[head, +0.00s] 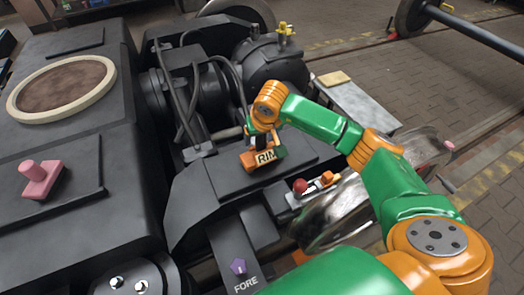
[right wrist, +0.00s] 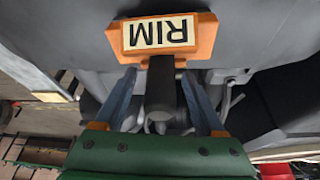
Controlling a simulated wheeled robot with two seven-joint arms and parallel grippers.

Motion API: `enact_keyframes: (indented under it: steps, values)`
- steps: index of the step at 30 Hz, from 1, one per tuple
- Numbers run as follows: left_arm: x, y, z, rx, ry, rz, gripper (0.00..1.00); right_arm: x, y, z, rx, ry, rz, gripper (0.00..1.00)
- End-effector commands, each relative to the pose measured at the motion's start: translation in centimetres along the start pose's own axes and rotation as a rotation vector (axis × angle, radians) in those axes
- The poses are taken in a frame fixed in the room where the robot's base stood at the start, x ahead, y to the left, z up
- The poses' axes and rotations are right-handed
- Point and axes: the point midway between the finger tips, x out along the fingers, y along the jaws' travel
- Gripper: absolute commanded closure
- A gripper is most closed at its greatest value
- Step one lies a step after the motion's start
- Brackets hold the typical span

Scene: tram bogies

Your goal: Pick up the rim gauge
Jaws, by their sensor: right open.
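The rim gauge (head: 266,158) is an orange block with a cream plate reading RIM. It sits on a dark flat surface of the bogie, in the middle of the head view. In the right wrist view the gauge (right wrist: 160,35) appears upside down, with a dark upright handle (right wrist: 160,90) on it. My right gripper (right wrist: 159,78) is open, with one blue finger on each side of the handle and gaps between. In the head view the right gripper (head: 262,136) is just above the gauge, partly hidden by its own wrist. My left gripper is not in view.
Dark hoses and cylinders (head: 195,85) stand behind the gauge. A small tray (head: 296,199) with a red ball and an orange piece lies to its right, beside a shiny wheel (head: 350,205). A FORE label (head: 246,285) is in front. A pink block (head: 40,178) is far left.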

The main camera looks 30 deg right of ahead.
Motion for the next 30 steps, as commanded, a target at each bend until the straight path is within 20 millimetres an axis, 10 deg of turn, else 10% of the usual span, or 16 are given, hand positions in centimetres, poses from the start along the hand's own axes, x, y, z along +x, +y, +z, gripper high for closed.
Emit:
enact_keyframes:
  steps: [5,12,24,30]
  values:
    - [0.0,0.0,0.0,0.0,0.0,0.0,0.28,0.0,0.0,0.0,0.0,0.0,0.0,0.34]
    - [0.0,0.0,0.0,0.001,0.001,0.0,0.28,-0.1,0.0,0.0,0.001,0.0,0.0,0.98]
    - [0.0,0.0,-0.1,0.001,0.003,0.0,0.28,-0.4,0.0,-0.2,0.001,0.002,0.0,1.0]
    - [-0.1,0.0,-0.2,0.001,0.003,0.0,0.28,-3.5,-0.1,-1.4,0.0,0.007,-0.002,1.0]
